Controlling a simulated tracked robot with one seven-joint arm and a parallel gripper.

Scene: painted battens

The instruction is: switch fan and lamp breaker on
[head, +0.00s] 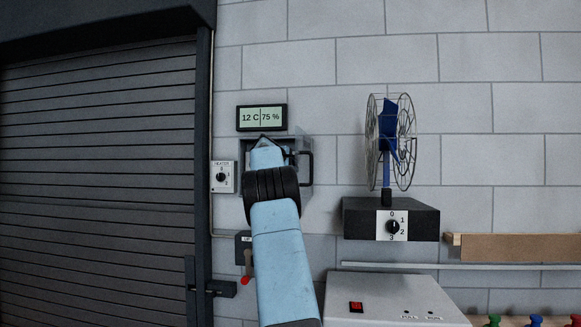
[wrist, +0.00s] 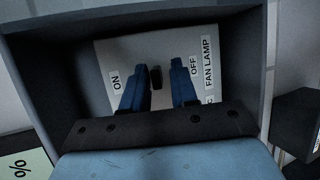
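The breaker box (head: 243,148) is on the brick wall, mostly hidden behind my arm in the head view. In the wrist view its grey frame (wrist: 255,60) surrounds a light panel (wrist: 130,55) with ON, OFF and FAN LAMP labels. A small black breaker lever (wrist: 156,78) stands between the ON label (wrist: 116,82) on the left and the OFF label (wrist: 193,65) on the right. I cannot tell which way it is set. My gripper (wrist: 160,64) is inside the box, its blue fingers apart on either side of the lever, with gaps showing.
A caged blue fan (head: 388,140) stands on a dark box with a dial (head: 392,226). A heater dial (head: 222,177) and a red-handled lever (head: 246,280) are near my arm. A display (head: 262,117) hangs above. A black handle (head: 308,168) juts out right of the box.

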